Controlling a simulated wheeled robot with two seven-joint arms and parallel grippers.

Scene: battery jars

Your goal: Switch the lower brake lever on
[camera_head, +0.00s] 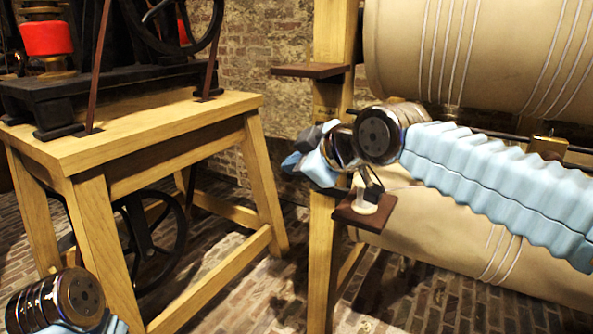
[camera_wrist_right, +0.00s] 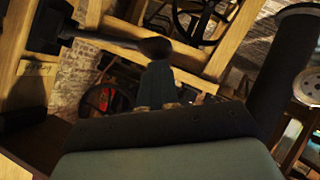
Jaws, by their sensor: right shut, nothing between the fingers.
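A brown lower shelf (camera_head: 350,214) is fixed to the wooden post in the head view. On it stands a small pale mount (camera_head: 364,197) with a thin black part, which I take to be the lower brake lever (camera_head: 374,183). My right wrist and forearm partly cover this area. My right gripper (camera_head: 305,163) is at the post, above and left of the shelf. In the right wrist view its fingers (camera_wrist_right: 156,84) are together and empty. A dark rod with a rounded end (camera_wrist_right: 155,48) shows just beyond the fingertips; contact cannot be told. My left gripper is outside the frame.
Two large cream drums (camera_head: 480,45) lie one above the other behind my right arm. A brown upper shelf (camera_head: 311,70) juts from the wooden post (camera_head: 333,30). A wooden table (camera_head: 150,120) with black machinery stands at left. Brick floor (camera_head: 240,300) shows between.

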